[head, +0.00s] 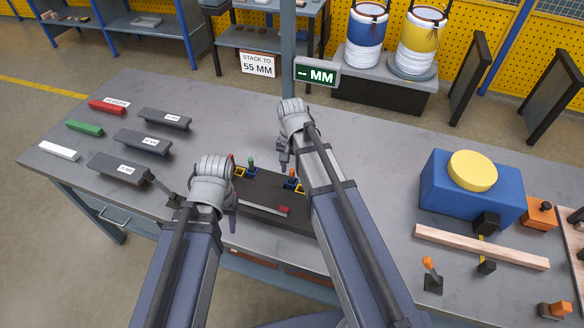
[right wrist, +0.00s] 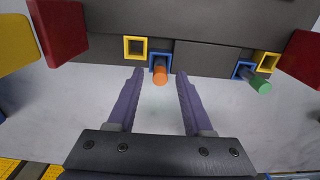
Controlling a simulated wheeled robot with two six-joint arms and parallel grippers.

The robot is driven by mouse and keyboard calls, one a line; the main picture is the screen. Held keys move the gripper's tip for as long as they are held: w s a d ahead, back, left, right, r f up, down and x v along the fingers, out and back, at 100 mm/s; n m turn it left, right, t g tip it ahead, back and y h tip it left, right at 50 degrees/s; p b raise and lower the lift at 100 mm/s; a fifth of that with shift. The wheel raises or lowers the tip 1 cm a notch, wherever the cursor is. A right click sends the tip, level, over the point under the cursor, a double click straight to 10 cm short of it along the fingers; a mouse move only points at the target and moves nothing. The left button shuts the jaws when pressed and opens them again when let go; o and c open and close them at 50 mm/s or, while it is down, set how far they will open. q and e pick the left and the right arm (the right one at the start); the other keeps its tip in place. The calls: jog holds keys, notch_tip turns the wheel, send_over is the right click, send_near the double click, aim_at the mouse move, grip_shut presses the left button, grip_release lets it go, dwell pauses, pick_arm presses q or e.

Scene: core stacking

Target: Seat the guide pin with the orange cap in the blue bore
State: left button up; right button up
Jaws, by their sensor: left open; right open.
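The guide pin with the orange cap (right wrist: 160,77) stands at the blue-framed bore (right wrist: 160,56) on the dark fixture block (head: 264,187); its lower end appears inside the blue frame, but its depth cannot be told. The orange cap (head: 292,173) also shows in the head view. My right gripper (right wrist: 160,92) is open, its purple fingers on either side of the cap with visible gaps. An empty yellow-framed bore (right wrist: 135,47) is beside it. A green-capped pin (right wrist: 260,85) stands at another blue-framed bore (right wrist: 241,70). My left gripper (head: 232,195) is open, left of the block.
Dark labelled blocks (head: 142,142) and red, green and white bars lie at the table's left. A blue box with a yellow disc (head: 472,170) and a wooden bar (head: 480,247) are at the right. Large blurred red and yellow shapes border the right wrist view.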

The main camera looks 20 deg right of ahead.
notch_tip(320, 180, up, 9)
jog(key=p, duration=0.8)
jog(key=s+a+n+h, duration=0.1)
jog(key=s+a+n, duration=0.9)
jog(key=s, duration=0.4)
jog(key=shift+s+a+n, duration=0.15)
jog(key=shift+a+n, duration=0.1)
jog(key=shift+n, duration=0.05)
